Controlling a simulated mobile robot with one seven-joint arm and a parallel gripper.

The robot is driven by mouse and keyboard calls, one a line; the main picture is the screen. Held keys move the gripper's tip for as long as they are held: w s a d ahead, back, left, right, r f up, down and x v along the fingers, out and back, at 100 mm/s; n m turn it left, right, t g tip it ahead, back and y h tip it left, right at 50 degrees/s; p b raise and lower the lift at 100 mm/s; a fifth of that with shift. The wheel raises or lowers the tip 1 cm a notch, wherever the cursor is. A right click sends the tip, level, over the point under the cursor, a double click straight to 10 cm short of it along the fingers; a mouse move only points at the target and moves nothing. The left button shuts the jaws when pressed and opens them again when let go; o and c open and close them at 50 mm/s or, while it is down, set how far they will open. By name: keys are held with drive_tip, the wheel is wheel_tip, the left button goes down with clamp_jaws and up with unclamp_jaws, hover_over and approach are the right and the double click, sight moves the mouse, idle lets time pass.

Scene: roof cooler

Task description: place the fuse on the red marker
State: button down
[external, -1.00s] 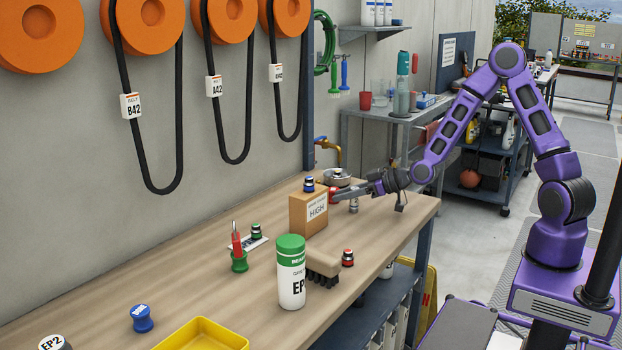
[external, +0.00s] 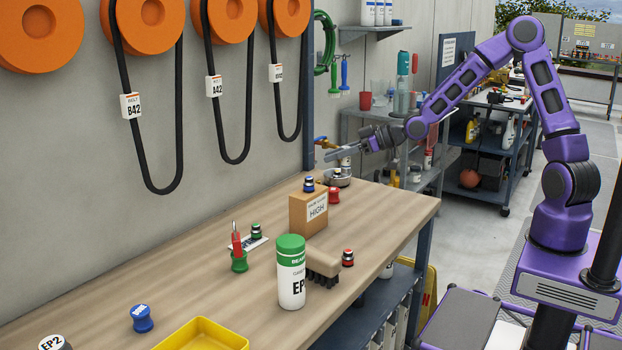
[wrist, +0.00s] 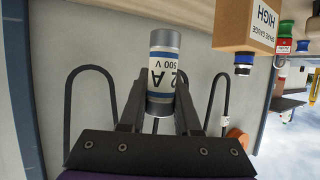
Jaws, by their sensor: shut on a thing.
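My gripper (external: 352,155) is raised above the far end of the bench, near the wall. In the wrist view my gripper (wrist: 158,112) is shut on the fuse (wrist: 160,92), a cylinder with grey ends, a white label reading "500 V" and blue bands. The fuse (external: 346,162) shows small below the fingers in the external view, clear of the bench. A small red piece (external: 333,195) stands beside the cardboard box; I cannot tell whether it is the red marker. No flat red marker is clearly visible.

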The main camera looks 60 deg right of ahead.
drive_tip(key=w+d+r+n+y+p, duration=0.2)
drive_tip(key=w+r+p, duration=0.1)
drive_tip(key=w, duration=0.2)
drive_tip(key=shift+g, duration=0.4)
drive_tip(key=shift+w+d+f+b, duration=0.15)
drive_tip(key=shift+f+b, duration=0.5)
drive_tip(key=shift+f, duration=1.95)
drive_tip(key=shift+s+d+f+b, duration=0.1)
drive_tip(key=shift+f+b, duration=0.55)
drive_tip(key=shift+f, duration=1.9)
drive_tip(key=c, duration=0.6)
unclamp_jaws()
drive_tip(key=shift+r, duration=0.15)
drive_tip(key=p+v, duration=0.2)
drive_tip(key=v, duration=1)
drive_tip(key=shift+a+r, duration=0.15)
drive_tip(key=shift+a, duration=0.05)
